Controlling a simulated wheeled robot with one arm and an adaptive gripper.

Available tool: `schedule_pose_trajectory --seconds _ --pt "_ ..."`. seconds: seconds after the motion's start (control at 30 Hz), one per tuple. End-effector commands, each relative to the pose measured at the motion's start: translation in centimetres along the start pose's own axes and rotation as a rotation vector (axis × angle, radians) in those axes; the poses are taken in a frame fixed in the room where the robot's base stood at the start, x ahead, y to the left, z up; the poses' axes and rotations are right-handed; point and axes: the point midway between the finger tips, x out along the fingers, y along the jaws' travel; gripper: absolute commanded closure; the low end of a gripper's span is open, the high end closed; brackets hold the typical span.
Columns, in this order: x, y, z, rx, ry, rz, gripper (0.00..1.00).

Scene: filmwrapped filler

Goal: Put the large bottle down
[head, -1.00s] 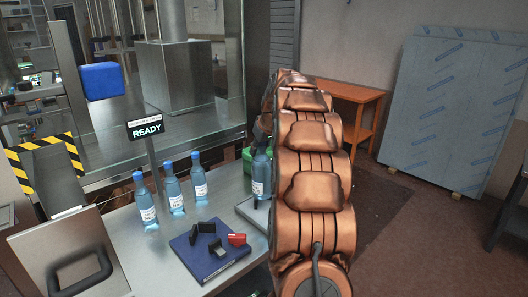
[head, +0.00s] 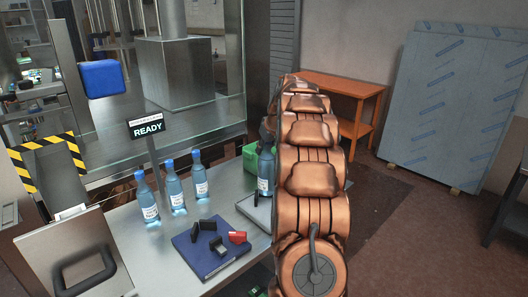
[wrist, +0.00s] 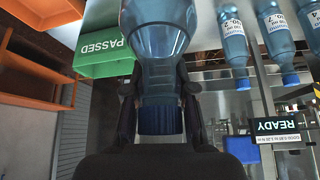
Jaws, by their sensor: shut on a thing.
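My gripper (wrist: 160,112) is shut on the neck of the large bottle (wrist: 160,40), just by its dark blue cap, in the upside-down wrist view. In the head view the large bottle (head: 265,172) is translucent blue with a white label and looks upright. It is at the right end of the steel table, over or on a grey tray (head: 250,208). My copper arm hides part of it, and I cannot tell whether its base touches the tray. Three similar blue bottles (head: 147,203) (head: 175,190) (head: 200,178) stand to the left.
A green bin (head: 249,158) is just behind the held bottle; its PASSED label (wrist: 116,43) shows in the wrist view. A blue folder (head: 208,252) with black and red pieces lies in front. A READY sign (head: 147,128) stands behind the bottles. Bare table lies between bottles and tray.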

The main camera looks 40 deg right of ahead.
Motion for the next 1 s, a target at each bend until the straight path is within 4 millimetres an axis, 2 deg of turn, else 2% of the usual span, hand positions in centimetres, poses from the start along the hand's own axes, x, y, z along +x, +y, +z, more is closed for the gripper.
schedule_pose_trajectory --seconds 0.23,1.0 --pt "1.4 0.0 0.9 0.001 0.000 0.000 1.00" --pt "2.6 0.0 1.4 -0.001 0.002 0.001 1.00"
